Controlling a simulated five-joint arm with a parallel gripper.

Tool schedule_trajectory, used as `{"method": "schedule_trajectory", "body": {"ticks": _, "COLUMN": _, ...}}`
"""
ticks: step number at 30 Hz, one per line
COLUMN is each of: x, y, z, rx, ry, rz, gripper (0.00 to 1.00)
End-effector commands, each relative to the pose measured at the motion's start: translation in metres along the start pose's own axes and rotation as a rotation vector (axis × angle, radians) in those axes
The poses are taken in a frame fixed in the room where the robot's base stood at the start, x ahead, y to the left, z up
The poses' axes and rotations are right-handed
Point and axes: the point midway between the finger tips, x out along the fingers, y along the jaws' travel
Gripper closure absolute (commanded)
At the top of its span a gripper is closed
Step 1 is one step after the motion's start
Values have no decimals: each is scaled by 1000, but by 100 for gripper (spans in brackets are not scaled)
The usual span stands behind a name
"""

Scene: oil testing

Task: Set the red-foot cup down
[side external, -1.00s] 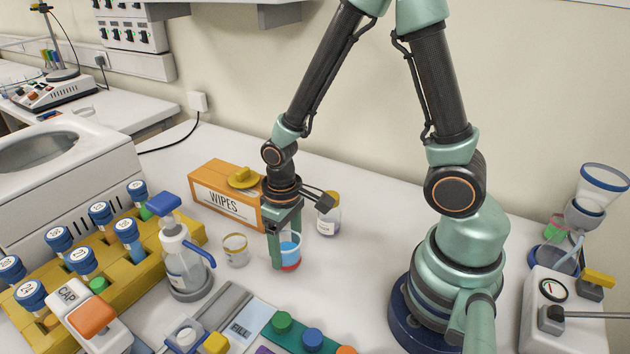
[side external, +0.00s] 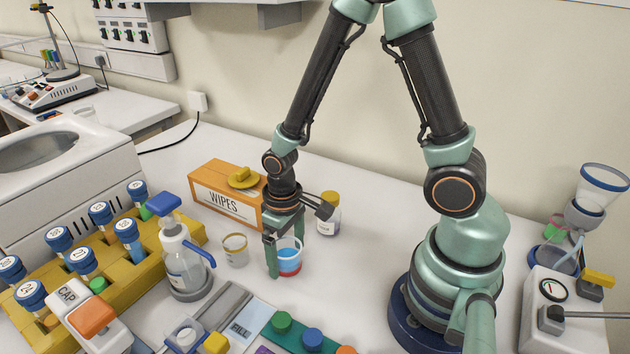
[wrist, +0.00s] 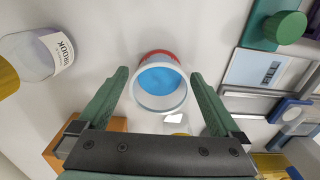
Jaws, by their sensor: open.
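The red-foot cup (side external: 289,262) is clear with a pale rim, blue liquid inside and a red base. It stands upright, apparently on the white bench; its underside contact is hard to see. In the wrist view the cup (wrist: 160,82) shows from above, between and slightly beyond the fingertips. My gripper (side external: 285,256) points down around the cup, one green finger in front at its left. In the wrist view my gripper (wrist: 160,76) is open, with a gap between each finger and the cup.
A small empty glass cup (side external: 236,250) stands left of my gripper, and a yellow-capped bottle (side external: 328,215) behind right. The orange wipes box (side external: 224,197) is behind. The FILL panel (side external: 243,326) lies in front. Bench to the right is clear up to my base.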

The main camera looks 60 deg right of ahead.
Motion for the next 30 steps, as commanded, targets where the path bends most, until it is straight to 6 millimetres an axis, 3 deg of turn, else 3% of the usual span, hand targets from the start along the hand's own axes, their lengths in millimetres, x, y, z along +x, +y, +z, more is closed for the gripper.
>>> {"method": "schedule_trajectory", "body": {"ticks": 5, "x": -18, "y": 0, "z": -2, "rx": 0, "ry": 6, "rz": -1, "gripper": 0}}
{"method": "schedule_trajectory", "body": {"ticks": 21, "x": -104, "y": 0, "z": -1, "rx": 0, "ry": 6, "rz": -1, "gripper": 0}}
{"method": "schedule_trajectory", "body": {"ticks": 30, "x": -131, "y": 2, "z": -1, "rx": 2, "ry": 37, "rz": -3, "gripper": 0}}
